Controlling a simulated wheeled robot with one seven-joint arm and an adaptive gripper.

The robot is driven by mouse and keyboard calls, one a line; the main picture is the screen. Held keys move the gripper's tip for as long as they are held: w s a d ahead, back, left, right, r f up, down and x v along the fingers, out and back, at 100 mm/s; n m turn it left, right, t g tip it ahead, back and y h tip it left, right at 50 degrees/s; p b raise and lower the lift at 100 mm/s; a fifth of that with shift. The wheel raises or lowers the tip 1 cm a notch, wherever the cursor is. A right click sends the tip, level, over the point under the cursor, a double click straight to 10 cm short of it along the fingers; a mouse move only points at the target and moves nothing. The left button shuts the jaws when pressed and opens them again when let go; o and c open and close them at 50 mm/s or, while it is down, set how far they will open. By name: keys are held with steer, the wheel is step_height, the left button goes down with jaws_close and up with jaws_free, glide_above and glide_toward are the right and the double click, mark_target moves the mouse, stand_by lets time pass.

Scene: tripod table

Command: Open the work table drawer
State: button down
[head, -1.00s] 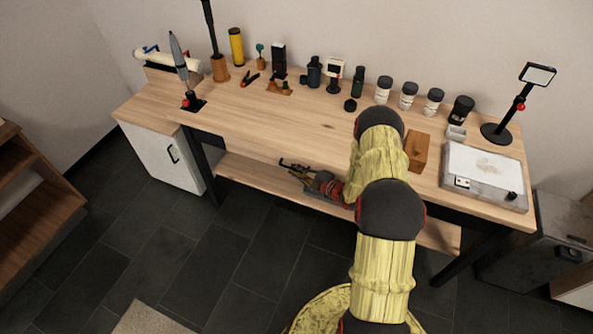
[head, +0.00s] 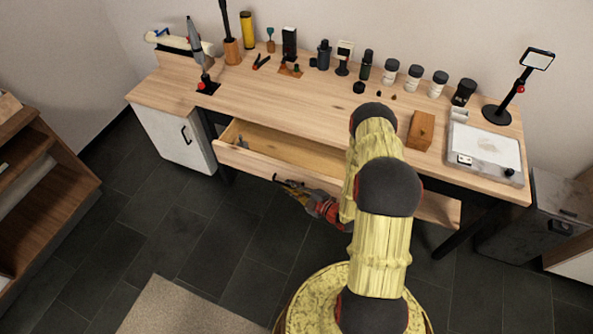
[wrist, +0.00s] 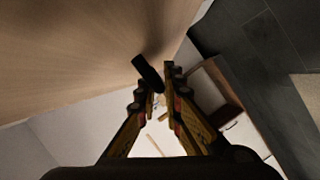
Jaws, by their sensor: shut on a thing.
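The work table (head: 300,108) has a light wood top and black legs. Its wooden drawer (head: 285,147) is pulled out in the head view, with its inside visible and a small grey item near its left end. My gripper (head: 280,182) is at the drawer's front face. In the wrist view my gripper (wrist: 157,95) has its two fingers around a black bar handle (wrist: 149,73) on the wooden drawer front, shut on it. My arm hides the right part of the drawer in the head view.
Bottles, jars and tools stand along the table's back. A wooden block (head: 421,130) and a tray-like box (head: 486,152) are at the right. A white cabinet (head: 172,138) stands at left, a wooden shelf (head: 45,190) farther left. Dark floor is open in front.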

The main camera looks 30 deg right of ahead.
steer(key=s+a, duration=0.3)
steer(key=a, duration=0.2)
steer(key=shift+s+p, duration=0.4)
steer(key=shift+p, duration=0.05)
steer(key=c, duration=2.2)
jaws_free()
steer(key=shift+d, duration=0.1)
steer(key=v, duration=1.2)
steer(key=shift+f, duration=0.1)
